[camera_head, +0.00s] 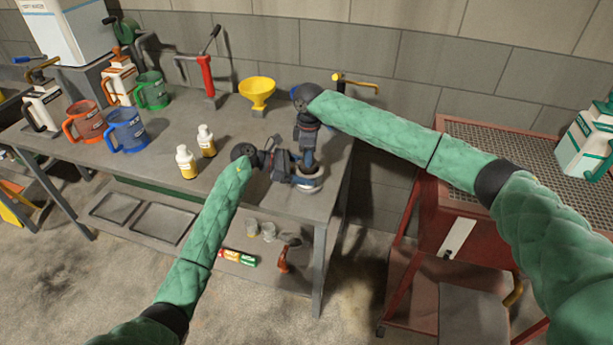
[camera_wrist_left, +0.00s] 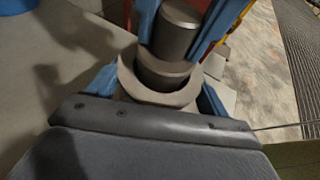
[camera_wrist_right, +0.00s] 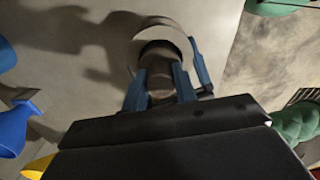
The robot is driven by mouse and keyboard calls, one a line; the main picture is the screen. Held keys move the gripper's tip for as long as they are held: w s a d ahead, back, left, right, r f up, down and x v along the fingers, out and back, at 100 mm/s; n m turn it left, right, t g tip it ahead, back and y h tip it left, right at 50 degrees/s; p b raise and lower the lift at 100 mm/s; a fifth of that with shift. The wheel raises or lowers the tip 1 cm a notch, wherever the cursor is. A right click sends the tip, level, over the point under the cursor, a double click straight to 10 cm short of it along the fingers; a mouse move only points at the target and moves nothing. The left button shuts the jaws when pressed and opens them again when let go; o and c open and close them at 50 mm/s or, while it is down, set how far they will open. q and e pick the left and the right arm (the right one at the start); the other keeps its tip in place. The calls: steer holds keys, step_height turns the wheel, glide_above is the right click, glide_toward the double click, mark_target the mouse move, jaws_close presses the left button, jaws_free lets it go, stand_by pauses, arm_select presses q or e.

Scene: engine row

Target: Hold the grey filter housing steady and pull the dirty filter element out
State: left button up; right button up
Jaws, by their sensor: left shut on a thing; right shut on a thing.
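The grey filter housing (camera_head: 308,187) stands near the right end of the workbench; its pale round rim also shows in the left wrist view (camera_wrist_left: 158,97) and the right wrist view (camera_wrist_right: 172,31). My left gripper (camera_head: 306,178) is shut on the housing from the left, blue fingers on both sides of it. My right gripper (camera_head: 308,160) is above the housing and shut on the dark cylindrical filter element (camera_wrist_left: 178,32), which also shows between its fingers in the right wrist view (camera_wrist_right: 160,88). The element stands well above the rim. I cannot tell how much of its lower end is inside.
The workbench (camera_head: 225,190) carries a yellow funnel (camera_head: 257,91), two small bottles (camera_head: 186,162), coloured jugs (camera_head: 126,130) and a red hand pump (camera_head: 207,78) left of the housing. A red cart with a mesh top (camera_head: 520,160) stands to the right.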

steer(key=shift+o, duration=1)
jaws_close()
steer(key=shift+r, duration=2.25)
step_height(320, 180, up, 7)
stand_by(0.7)
steer(key=shift+r, duration=0.1)
arm_select(q)
steer(key=o, duration=1.7)
